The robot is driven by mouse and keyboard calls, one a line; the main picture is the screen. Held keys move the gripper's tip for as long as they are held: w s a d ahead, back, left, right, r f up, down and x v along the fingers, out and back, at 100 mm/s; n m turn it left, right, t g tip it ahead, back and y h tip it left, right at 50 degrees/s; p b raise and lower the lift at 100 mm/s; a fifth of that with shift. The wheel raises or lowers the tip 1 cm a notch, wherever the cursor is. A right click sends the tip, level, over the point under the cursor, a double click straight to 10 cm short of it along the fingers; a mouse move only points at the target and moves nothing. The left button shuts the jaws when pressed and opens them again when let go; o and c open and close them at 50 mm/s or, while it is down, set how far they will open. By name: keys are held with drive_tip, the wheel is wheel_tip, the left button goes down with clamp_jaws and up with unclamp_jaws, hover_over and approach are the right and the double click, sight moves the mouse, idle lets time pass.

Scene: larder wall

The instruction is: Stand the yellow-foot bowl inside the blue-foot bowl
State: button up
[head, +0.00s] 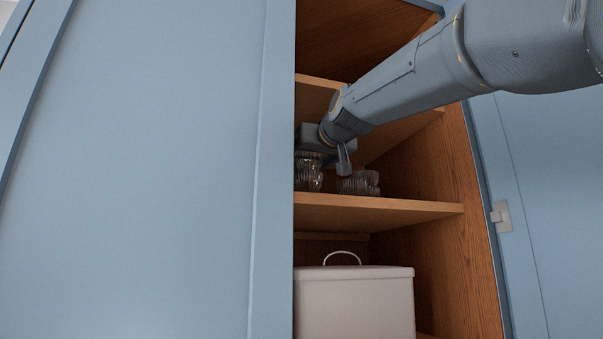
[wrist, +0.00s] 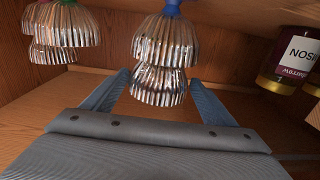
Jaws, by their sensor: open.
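My gripper (wrist: 158,82) is open, its fingers on either side of a stack of ribbed glass bowls. The wrist view is upside down. The blue-foot bowl (wrist: 168,32) is the base of this stack. A second ribbed bowl (wrist: 158,85) sits in it, nested and roughly upright; its foot is hidden, so I cannot tell its colour. No yellow foot shows. Whether the fingers touch the glass is unclear. In the head view this stack (head: 308,176) is below my gripper, partly cut off by the blue door.
Another glass stack (wrist: 62,28), with red and green at its foot, stands beside it; it also shows in the head view (head: 358,184). Dark jars (wrist: 292,60) stand on the other side. A white lidded box (head: 354,300) is below the shelf (head: 385,205).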

drive_tip(key=b+v, duration=0.1)
drive_tip(key=v, duration=0.5)
drive_tip(key=shift+b, duration=0.4)
